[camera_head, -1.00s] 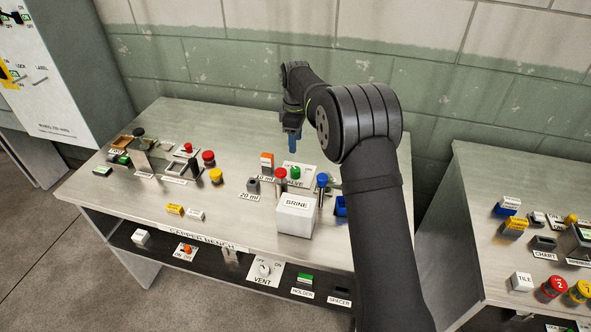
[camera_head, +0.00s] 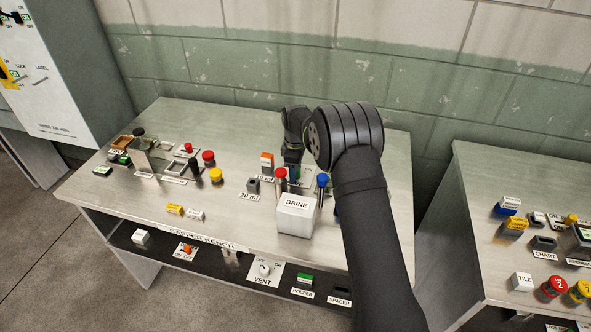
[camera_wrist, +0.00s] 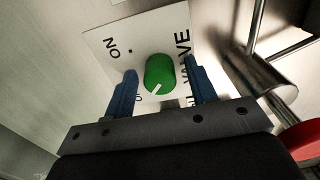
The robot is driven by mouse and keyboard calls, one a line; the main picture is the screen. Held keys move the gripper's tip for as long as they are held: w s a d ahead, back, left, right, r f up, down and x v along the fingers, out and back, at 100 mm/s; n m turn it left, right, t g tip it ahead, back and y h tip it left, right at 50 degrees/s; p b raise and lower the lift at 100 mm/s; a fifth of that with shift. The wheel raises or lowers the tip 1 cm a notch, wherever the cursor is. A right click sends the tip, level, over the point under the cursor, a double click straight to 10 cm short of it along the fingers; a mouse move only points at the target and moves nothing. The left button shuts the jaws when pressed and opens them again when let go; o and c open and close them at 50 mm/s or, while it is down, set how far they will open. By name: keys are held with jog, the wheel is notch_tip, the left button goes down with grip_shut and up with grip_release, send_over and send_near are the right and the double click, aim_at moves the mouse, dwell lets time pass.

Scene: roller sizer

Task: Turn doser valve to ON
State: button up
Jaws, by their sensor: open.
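The doser valve is a green round knob (camera_wrist: 160,73) on a white plate (camera_wrist: 103,42) in the wrist view. The plate reads ON at its upper left, with a dot beside it, and VALVE along its right. A white mark on the knob points down and left, toward a label that my left finger partly hides. My gripper (camera_wrist: 160,68) is open, with one blue finger on each side of the knob; I cannot tell if they touch it. In the head view my gripper (camera_head: 293,165) is low over the bench, and it and my arm mostly hide the valve.
A red-topped post (camera_head: 280,174) and a blue-topped post (camera_head: 322,181) stand close by, with the white BRINE box (camera_head: 296,214) in front. A metal tube (camera_wrist: 258,75) is right of the valve in the wrist view. An orange-topped item (camera_head: 267,160) is just left.

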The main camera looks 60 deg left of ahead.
jog(key=c, duration=1)
jog(key=shift+m, duration=0.4)
jog(key=m, duration=0.3)
jog(key=shift+m, duration=0.4)
jog(key=m, duration=1.3)
jog(key=shift+m, duration=0.3)
